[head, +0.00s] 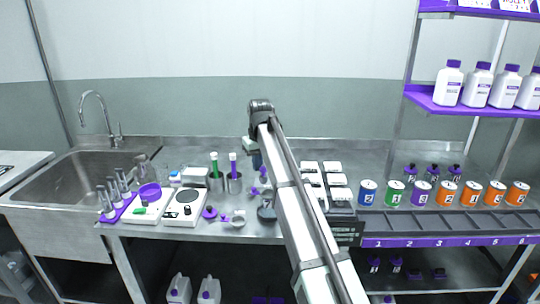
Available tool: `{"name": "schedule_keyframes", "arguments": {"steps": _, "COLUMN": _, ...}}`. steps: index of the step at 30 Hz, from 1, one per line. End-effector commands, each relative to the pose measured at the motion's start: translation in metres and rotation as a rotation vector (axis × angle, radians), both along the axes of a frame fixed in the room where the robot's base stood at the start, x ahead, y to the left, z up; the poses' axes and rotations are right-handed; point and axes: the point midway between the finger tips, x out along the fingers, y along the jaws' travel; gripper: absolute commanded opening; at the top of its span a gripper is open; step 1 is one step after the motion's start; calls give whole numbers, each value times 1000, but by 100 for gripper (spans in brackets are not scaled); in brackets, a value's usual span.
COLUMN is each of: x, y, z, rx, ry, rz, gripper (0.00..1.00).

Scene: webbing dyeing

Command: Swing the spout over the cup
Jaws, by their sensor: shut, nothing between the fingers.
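A small purple fixture (209,212) stands near the bench's front edge. A short purple piece (225,218) lies between it and a small white cup-like vessel (239,219); I cannot tell whether this piece is the spout or whether it is over the vessel. A curved tap (95,97) also rises behind the sink at the left. My gripper (257,161) hangs over the middle of the bench, shut and empty, apart from the white vessel. It is small and partly hidden by my arm.
The sink (75,168) is at the left. A purple rack of metal tubes (118,209), a purple bowl (149,191) and two white plate devices (182,207) stand left of centre. Coloured cans (419,193) line the right.

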Motion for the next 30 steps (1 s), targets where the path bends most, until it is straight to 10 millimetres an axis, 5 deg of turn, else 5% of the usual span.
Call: {"name": "schedule_keyframes", "arguments": {"steps": 30, "x": -8, "y": -9, "z": 11, "rx": 1, "ry": -1, "rz": 0, "gripper": 0}}
